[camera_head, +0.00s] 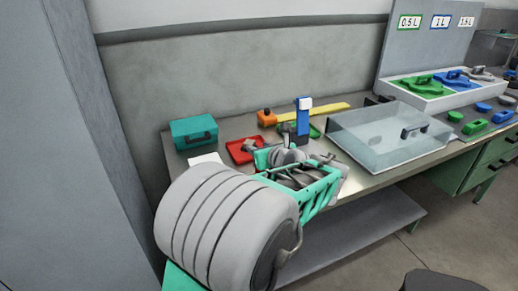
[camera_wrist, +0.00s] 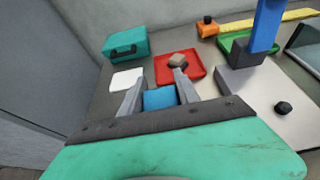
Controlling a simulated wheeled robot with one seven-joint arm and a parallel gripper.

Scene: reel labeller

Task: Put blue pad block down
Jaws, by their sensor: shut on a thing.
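The blue pad block (camera_wrist: 160,98) shows between the two fingers of my gripper (camera_wrist: 160,86) in the wrist view. My gripper is shut on it. The body of my gripper hides its near side. In the head view my gripper (camera_head: 268,138) is over the bench beside the red tray (camera_head: 236,152), and I cannot make out the block there. The red tray (camera_wrist: 190,70) lies just beyond the fingers in the wrist view. A small grey-brown piece (camera_wrist: 178,60) shows at the right fingertip, over the tray; I cannot tell whether it touches the tray.
A teal case (camera_head: 194,133) and white card (camera_head: 207,159) are left of the red tray. A blue post (camera_head: 303,117) stands by a green tray (camera_wrist: 232,40). Behind are an orange block (camera_head: 266,118) and yellow strip (camera_head: 327,113). A clear-lidded box (camera_head: 385,138) is right.

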